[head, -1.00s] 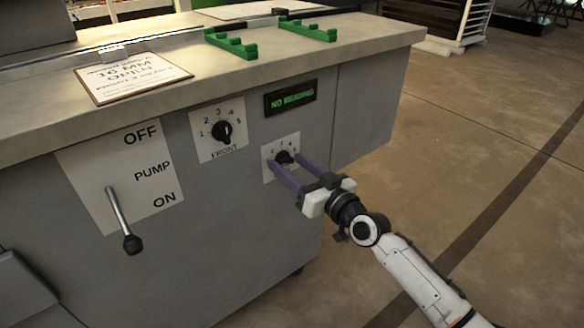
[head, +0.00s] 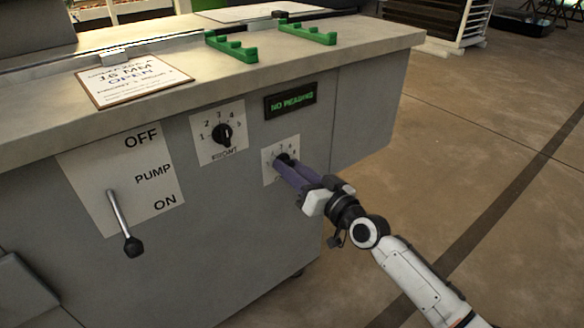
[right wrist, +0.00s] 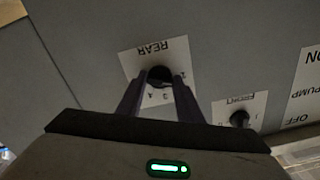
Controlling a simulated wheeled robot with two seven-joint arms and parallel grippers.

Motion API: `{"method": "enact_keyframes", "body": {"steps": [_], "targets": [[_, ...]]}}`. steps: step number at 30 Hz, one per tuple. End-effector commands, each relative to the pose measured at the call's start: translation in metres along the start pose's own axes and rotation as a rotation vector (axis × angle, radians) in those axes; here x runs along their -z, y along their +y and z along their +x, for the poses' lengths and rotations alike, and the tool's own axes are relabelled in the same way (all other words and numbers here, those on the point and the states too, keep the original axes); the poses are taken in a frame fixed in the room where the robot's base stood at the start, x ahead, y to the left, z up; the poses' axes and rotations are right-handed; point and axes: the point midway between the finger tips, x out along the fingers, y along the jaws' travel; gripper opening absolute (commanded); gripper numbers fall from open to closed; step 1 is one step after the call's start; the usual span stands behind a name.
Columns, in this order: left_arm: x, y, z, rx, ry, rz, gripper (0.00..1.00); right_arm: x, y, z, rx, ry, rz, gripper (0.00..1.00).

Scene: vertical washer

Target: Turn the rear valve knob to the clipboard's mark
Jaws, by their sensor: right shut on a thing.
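The rear valve knob (right wrist: 159,76) is black, on a white plate (right wrist: 127,62) that reads REAR upside down in the right wrist view. In the head view the same knob (head: 283,159) is partly covered by my fingers. My right gripper (head: 286,165) has its purple fingers closed on the knob, one on each side; it also shows in the right wrist view (right wrist: 160,83). The knob's pointer is hard to make out. The clipboard (head: 133,78) lies on the counter top; its sheet reads 16 MM OPEN, with smaller lines too blurred to read. My left gripper is not in view.
The front knob (head: 222,134) is on its own plate to the left. A display (head: 290,99) above the rear plate reads NO READING. The pump lever (head: 124,222) points down near ON. Green notched racks (head: 232,45) stand on the counter. The floor at right is clear.

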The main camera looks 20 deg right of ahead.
Motion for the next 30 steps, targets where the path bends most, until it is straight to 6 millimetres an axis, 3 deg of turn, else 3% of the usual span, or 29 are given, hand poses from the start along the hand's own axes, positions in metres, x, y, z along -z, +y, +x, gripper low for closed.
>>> {"method": "enact_keyframes", "body": {"steps": [15, 30], "targets": [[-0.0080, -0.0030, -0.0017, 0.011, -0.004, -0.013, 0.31, -0.0002, -0.0001, -0.0001, -0.001, -0.001, 0.373, 0.10], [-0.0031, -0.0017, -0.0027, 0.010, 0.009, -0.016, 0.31, -0.0001, -0.0002, 0.0000, -0.001, 0.000, 0.485, 0.10]]}}
